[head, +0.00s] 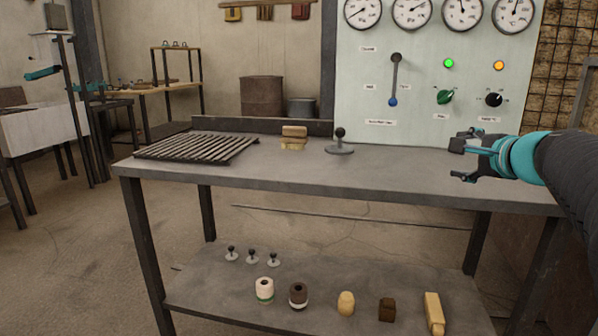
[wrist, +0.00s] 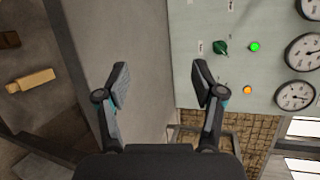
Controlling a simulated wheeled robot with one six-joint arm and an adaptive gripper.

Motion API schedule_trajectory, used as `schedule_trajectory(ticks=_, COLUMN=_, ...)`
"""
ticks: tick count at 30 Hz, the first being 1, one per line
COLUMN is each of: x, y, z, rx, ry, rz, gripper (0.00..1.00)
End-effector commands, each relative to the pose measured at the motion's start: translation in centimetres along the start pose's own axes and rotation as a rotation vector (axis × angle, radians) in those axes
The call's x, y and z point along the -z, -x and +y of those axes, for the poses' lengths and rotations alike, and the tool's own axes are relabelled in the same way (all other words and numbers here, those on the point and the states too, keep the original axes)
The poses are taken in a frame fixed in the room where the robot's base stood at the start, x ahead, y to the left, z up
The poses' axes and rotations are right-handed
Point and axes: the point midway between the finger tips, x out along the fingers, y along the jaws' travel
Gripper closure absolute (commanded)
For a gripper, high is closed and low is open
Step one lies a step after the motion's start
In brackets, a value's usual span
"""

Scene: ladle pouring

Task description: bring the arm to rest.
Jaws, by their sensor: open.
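My gripper (head: 461,160) is at the right of the head view, at the end of my teal and black arm, over the right part of the grey workbench (head: 400,170). In the wrist view its two fingers (wrist: 161,82) are spread apart with nothing between them. Beyond them lie the bare bench top (wrist: 140,40) and the pale control panel (wrist: 205,25). Whether the fingers touch the bench cannot be told; they appear clear of it.
On the bench stand a slatted grate (head: 197,148), a wooden-backed brush (head: 293,138) and a grey stand with a black knob (head: 339,146). The panel (head: 425,60) with gauges and knobs rises behind. The lower shelf (head: 225,295) holds several small items. The bench's right part looks clear.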

Motion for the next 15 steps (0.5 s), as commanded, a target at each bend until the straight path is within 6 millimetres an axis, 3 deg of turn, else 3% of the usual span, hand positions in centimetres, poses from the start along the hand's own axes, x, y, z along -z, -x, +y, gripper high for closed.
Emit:
schedule_trajectory(ticks=1, x=-3.2, y=0.7, z=1.6, rx=-0.058, ry=0.093, rz=-0.040, gripper=0.32)
schedule_trajectory(ticks=6, x=-10.9, y=4.0, z=9.1, rx=-0.261, ry=0.446, rz=-0.168, gripper=0.32)
schedule_trajectory(ticks=10, x=-14.7, y=7.7, z=15.4, rx=-0.405, ry=0.738, rz=-0.272, gripper=0.32)
schedule_trajectory(ticks=15, x=-16.8, y=13.2, z=22.9, rx=-0.566, ry=1.124, rz=-0.404, gripper=0.32)
